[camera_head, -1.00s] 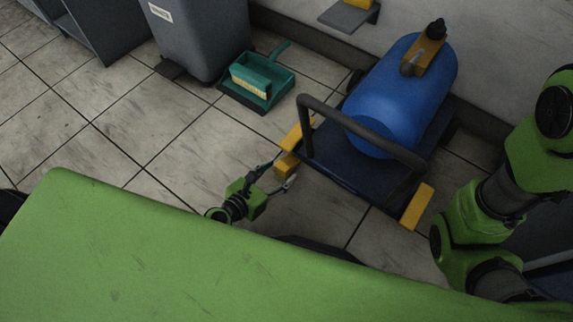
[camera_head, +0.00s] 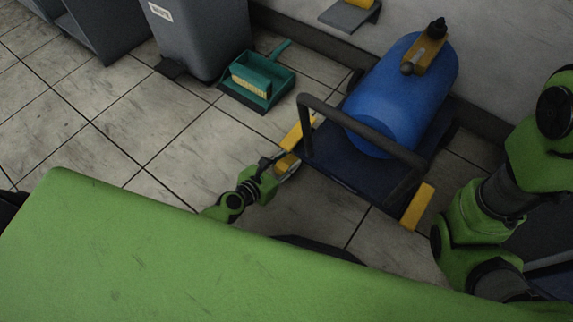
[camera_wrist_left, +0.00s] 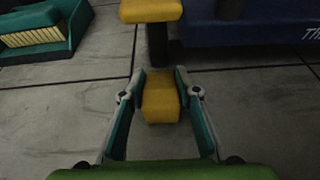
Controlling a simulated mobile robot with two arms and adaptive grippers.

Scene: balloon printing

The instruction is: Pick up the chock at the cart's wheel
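The yellow chock (camera_head: 285,160) lies on the floor at the front left corner of the cart (camera_head: 350,175). In the left wrist view the chock (camera_wrist_left: 160,102) sits between my left gripper's fingers (camera_wrist_left: 160,78), in front of a dark wheel (camera_wrist_left: 157,45). The fingers are apart, one on each side of it and very close to its sides; firm contact cannot be made out. In the head view my left gripper (camera_head: 279,167) reaches the chock from the lower left and partly hides it. My right arm shows at the right edge, its gripper out of view.
A blue tank (camera_head: 395,95) lies on the cart behind a dark handle (camera_head: 360,130). A green dustpan with brush (camera_head: 258,82) and a grey bin (camera_head: 203,35) stand behind. The tiled floor at left is clear.

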